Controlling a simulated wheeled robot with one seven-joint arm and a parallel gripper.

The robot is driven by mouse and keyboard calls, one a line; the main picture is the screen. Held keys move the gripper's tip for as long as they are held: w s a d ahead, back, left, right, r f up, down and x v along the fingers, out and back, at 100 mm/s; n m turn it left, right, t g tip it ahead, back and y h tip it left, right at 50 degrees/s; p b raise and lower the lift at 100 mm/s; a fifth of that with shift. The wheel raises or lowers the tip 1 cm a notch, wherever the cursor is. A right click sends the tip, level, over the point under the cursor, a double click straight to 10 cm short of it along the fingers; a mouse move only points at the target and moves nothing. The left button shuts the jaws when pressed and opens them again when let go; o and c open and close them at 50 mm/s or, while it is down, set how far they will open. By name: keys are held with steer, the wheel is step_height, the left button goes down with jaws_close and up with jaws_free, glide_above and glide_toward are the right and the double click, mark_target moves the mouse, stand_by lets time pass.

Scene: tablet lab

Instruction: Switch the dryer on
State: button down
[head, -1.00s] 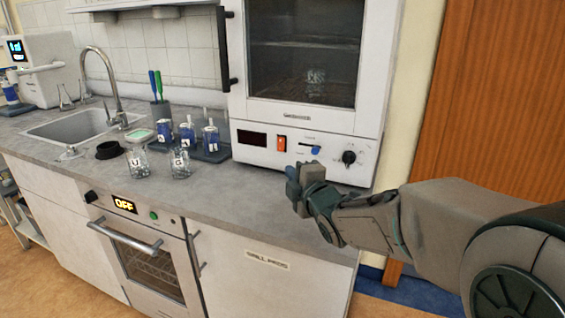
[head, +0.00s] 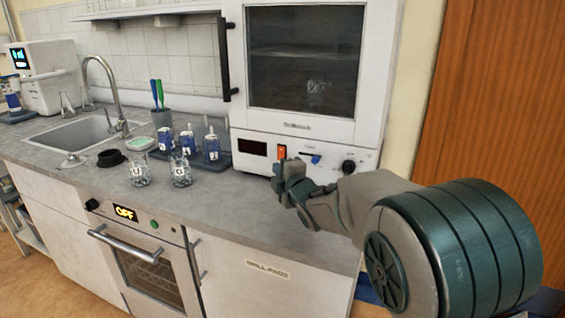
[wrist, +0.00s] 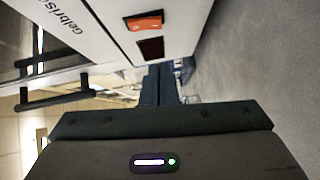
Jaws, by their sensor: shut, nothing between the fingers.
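The white dryer cabinet (head: 350,128) stands on the counter, its windowed door closed. On its lower panel are an orange-red rocker switch (head: 282,152), a dark display (head: 252,148), a blue slider (head: 314,159) and a black knob (head: 348,166). My gripper (head: 280,174) is shut and empty, just below and in front of the switch in the head view. In the wrist view, my gripper's fingers (wrist: 158,85) are together; the switch (wrist: 143,21) and display (wrist: 150,48) lie above them in the picture. Contact with the panel cannot be seen.
Blue-labelled bottles (head: 211,146) stand in a dark tray left of the dryer, with two glass beakers (head: 181,172) in front. A built-in oven (head: 150,270) below the counter displays OFF. The counter's front right (head: 240,205) is clear.

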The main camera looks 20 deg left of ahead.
mark_target(278, 159)
steer(key=w, duration=0.2)
steer(key=w+a, duration=0.1)
steer(key=shift+w+f+p, duration=0.2)
steer(key=shift+w+p, duration=0.1)
steer(key=shift+w, duration=0.05)
steer(key=shift+w+d+f, duration=0.1)
steer(key=shift+w, duration=0.7)
steer(key=shift+f, duration=0.1)
steer(key=shift+w+f+b, duration=0.15)
steer(key=shift+f+b, duration=0.15)
steer(key=shift+b, duration=0.7)
steer(key=shift+r, duration=0.3)
